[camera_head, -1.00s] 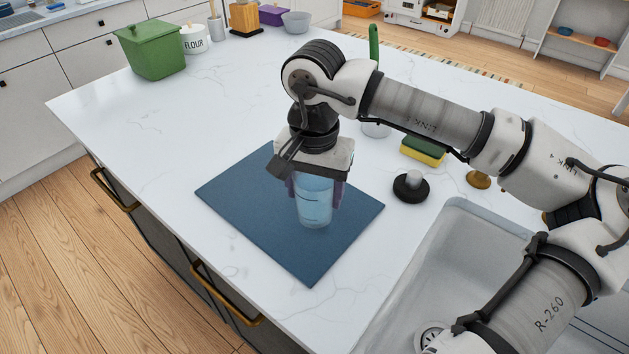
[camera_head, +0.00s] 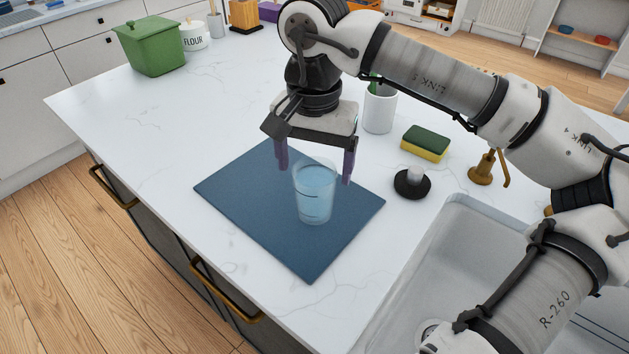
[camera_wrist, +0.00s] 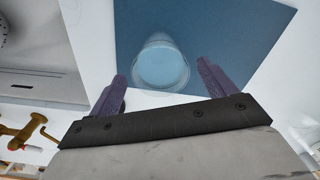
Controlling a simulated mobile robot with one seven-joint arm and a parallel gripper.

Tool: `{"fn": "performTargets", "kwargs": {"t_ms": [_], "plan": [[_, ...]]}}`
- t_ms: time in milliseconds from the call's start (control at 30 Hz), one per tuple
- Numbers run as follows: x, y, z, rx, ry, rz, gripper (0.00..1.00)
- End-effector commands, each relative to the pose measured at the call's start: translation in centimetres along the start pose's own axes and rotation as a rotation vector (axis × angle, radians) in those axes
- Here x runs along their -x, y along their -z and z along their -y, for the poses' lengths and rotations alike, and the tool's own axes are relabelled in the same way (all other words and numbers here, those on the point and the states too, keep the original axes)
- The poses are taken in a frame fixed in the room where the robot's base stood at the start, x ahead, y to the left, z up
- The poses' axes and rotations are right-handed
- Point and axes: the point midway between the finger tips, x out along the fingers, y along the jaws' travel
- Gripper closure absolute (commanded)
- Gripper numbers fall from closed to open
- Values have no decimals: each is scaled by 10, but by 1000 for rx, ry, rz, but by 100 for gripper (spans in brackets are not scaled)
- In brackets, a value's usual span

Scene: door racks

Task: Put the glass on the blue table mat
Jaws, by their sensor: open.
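The clear glass (camera_head: 315,195) stands upright on the blue table mat (camera_head: 245,195), toward the mat's right side. It looks bluish, with the mat showing through it. My gripper (camera_head: 315,172) is open above and slightly behind the glass, with its purple fingers spread wide and apart from it. In the wrist view the glass (camera_wrist: 161,64) shows from above, between and beyond the fingertips of my gripper (camera_wrist: 162,72), with the mat (camera_wrist: 220,30) around it.
Right of the mat are a black round holder (camera_head: 412,185), a yellow-green sponge (camera_head: 425,143), a white cup (camera_head: 380,108), a brass tap (camera_head: 483,168) and the sink (camera_head: 440,235). A green pot (camera_head: 152,47) and flour jar (camera_head: 194,36) stand back left.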

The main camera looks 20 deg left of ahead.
Motion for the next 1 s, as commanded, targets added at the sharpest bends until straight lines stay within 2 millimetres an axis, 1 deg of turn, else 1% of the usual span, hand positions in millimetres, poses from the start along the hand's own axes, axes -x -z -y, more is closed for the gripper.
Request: {"fn": "performTargets", "kwargs": {"t_ms": [100, 200, 300, 400, 533, 1000], "plan": [[26, 0, 0, 0, 1, -2, 17], [44, 0, 0, -1, 1, -1, 17], [59, 0, 0, -1, 0, -2, 17], [67, 0, 0, -1, 0, 1, 17], [71, 0, 0, -1, 0, 1, 17], [71, 0, 0, -1, -1, 1, 17]]}}
